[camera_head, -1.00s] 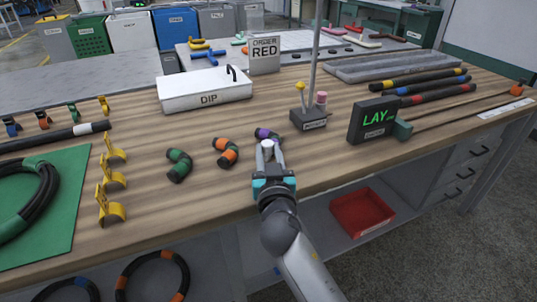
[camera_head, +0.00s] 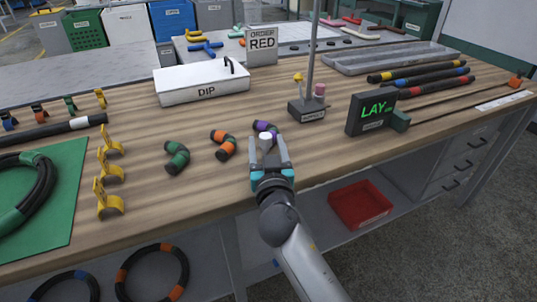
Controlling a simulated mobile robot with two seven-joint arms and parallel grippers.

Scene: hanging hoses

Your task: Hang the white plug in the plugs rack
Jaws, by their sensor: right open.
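The white plug (camera_head: 265,139) stands on the wooden bench, near its front edge. It is just in front of the purple-banded hose piece (camera_head: 266,127) and partly hides it. My right gripper (camera_head: 268,148) is open, with its fingers pointing away over the bench and the plug showing between their tips. I cannot tell whether a finger touches it. The dark block (camera_head: 307,111) behind and to the right, its label too small to read, holds a yellow plug (camera_head: 298,79) and a pink plug (camera_head: 319,90); it looks like the plugs rack. My left gripper is not in view.
Orange-banded (camera_head: 223,143) and green-banded (camera_head: 177,158) hose pieces lie left of the gripper. A tall post (camera_head: 312,50) rises behind the rack. The LAY display (camera_head: 372,114) stands to the right, and the white DIP box (camera_head: 203,86) behind left.

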